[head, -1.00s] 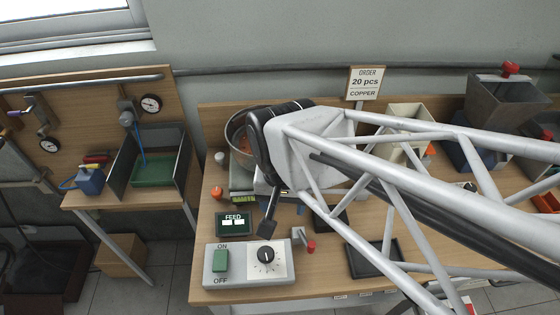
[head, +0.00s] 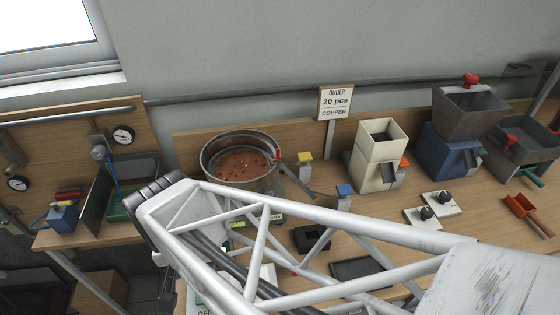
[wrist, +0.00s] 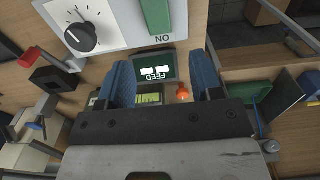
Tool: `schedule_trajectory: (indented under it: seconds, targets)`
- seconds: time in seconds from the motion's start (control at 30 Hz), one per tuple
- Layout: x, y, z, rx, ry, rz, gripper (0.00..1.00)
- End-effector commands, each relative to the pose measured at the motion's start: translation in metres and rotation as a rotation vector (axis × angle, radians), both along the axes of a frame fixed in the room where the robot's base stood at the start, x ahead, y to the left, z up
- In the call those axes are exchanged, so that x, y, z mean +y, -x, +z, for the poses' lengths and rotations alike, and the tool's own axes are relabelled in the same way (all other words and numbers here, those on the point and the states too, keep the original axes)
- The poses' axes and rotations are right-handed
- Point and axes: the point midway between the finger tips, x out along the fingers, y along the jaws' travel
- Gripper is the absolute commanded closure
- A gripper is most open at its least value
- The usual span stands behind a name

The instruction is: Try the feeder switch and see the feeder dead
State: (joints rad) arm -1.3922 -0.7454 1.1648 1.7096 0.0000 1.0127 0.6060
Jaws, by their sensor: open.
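The white switch box (wrist: 128,22) is at the top of the wrist view, upside down. Its green rocker switch (wrist: 155,18) and black dial (wrist: 80,37) show, with ON lettering beside the rocker. Its OFF end (head: 205,312) peeks out under my arm in the head view. The head view hides the fingers. The feeder bowl (head: 212,176) holds small pieces over a copper-coloured floor; one picture cannot show whether they move.
An orange button (wrist: 183,93) sits near the display. Cream (head: 376,165) and blue (head: 440,150) hoppers stand farther right. A side bench (head: 75,238) is at left.

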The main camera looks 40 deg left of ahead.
Motion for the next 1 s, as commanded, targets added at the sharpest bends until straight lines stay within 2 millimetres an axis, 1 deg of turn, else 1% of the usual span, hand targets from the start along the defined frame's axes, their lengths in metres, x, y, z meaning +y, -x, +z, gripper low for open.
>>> schedule_trajectory:
  seconds: [0.27, 0.43, 0.57, 0.9, 1.0]
  targets:
    - [0.000, 0.000, -0.001, 0.000, 0.000, 0.000, 0.40]
    - [0.000, 0.000, -0.009, 0.000, 0.000, -0.001, 0.40]
    - [0.000, 0.000, -0.021, 0.001, 0.001, -0.001, 0.40]
    - [-0.001, 0.000, -0.061, 0.000, 0.001, 0.000, 0.40]
    - [0.000, -0.001, -0.070, 0.000, 0.000, 0.000, 0.40]
